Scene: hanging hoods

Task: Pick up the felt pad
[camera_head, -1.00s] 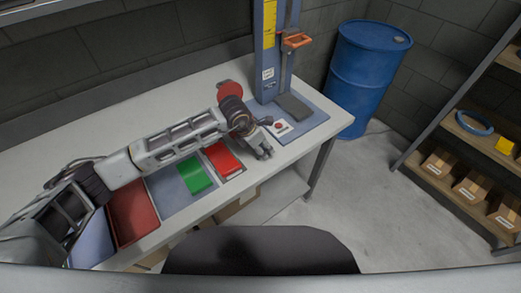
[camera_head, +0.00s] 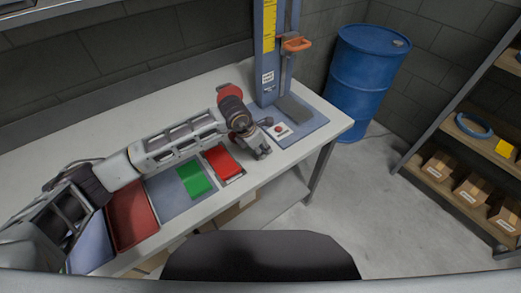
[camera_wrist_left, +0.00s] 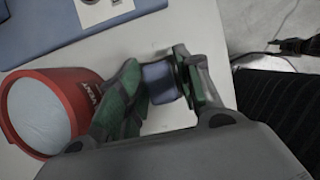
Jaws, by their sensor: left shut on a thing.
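My left gripper (camera_head: 262,154) is over the front part of the workbench, near its right end. In the left wrist view its two green-grey fingers (camera_wrist_left: 162,84) are shut on a small dark blue-grey block (camera_wrist_left: 158,76), which looks like the felt pad. The fingers cover its sides. In the head view the block is too small and hidden to make out. I cannot tell if it touches the bench top. My right gripper is not in view.
A blue press (camera_head: 268,62) with an orange handle stands behind the gripper. A red cup (camera_wrist_left: 78,112) is close beside the fingers. Green (camera_head: 195,180) and red (camera_head: 222,162) pieces and a red tray (camera_head: 132,218) lie along the bench front. A blue drum (camera_head: 362,75) stands beyond.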

